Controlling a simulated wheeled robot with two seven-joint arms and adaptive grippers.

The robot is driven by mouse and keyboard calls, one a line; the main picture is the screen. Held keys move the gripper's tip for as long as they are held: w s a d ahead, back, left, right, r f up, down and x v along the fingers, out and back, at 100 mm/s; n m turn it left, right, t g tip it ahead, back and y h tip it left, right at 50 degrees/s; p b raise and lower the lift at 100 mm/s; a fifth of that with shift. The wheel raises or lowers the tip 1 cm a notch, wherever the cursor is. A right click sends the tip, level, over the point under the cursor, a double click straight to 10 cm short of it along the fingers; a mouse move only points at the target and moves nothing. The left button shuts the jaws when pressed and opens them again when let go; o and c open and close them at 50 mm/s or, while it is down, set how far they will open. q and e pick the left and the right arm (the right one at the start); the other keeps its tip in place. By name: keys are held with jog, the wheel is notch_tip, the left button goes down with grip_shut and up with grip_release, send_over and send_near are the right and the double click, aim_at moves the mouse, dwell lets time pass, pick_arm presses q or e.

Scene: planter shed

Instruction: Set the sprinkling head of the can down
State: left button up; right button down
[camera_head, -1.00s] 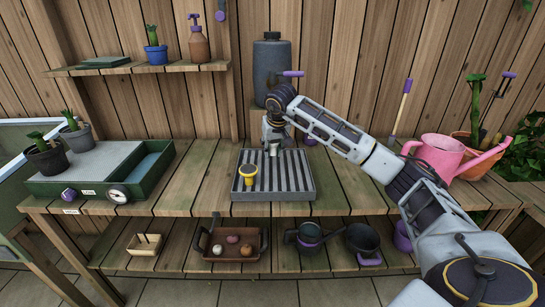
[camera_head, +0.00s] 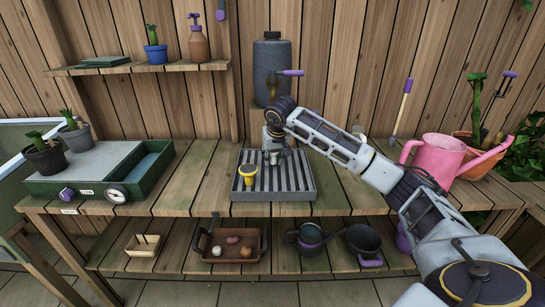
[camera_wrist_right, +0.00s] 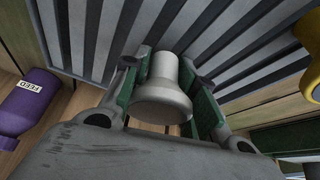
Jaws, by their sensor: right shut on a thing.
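The sprinkling head (camera_wrist_right: 163,90) is a grey, bell-shaped piece seen close in the right wrist view. My right gripper (camera_wrist_right: 166,95) is shut on it, with a green-padded finger on each side. In the head view my right gripper (camera_head: 273,154) is over the slatted grey tray (camera_head: 300,190), and the head is mostly hidden by the fingers. I cannot tell whether the head touches the slats. The pink watering can (camera_head: 440,155) stands on the bench at the right, its spout pointing right. My left gripper is not in view.
A yellow cup-shaped piece (camera_head: 247,172) stands on the tray, left of my gripper. A dark tank (camera_head: 272,70) stands behind the tray. A purple bottle (camera_wrist_right: 28,105) shows in the wrist view. A green box (camera_head: 120,193) is at left. Bench boards right of the tray are clear.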

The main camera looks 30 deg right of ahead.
jog(key=shift+s+f, duration=0.15)
jog(key=shift+f, duration=0.3)
jog(key=shift+a+f, duration=0.1)
jog(key=shift+f, duration=0.1)
jog(key=c, duration=1.3)
grip_release()
jog(key=shift+s+f, duration=0.1)
jog(key=o, duration=0.4)
jog(key=shift+f, duration=0.15)
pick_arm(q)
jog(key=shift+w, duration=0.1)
pick_arm(e)
jog(key=shift+r, duration=0.25)
jog(key=shift+w+r, duration=0.25)
jog(key=shift+r, duration=0.5)
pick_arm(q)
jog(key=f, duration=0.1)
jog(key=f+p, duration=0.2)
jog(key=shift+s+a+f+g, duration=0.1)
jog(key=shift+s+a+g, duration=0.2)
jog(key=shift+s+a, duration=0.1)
pick_arm(e)
jog(key=v, duration=1.2)
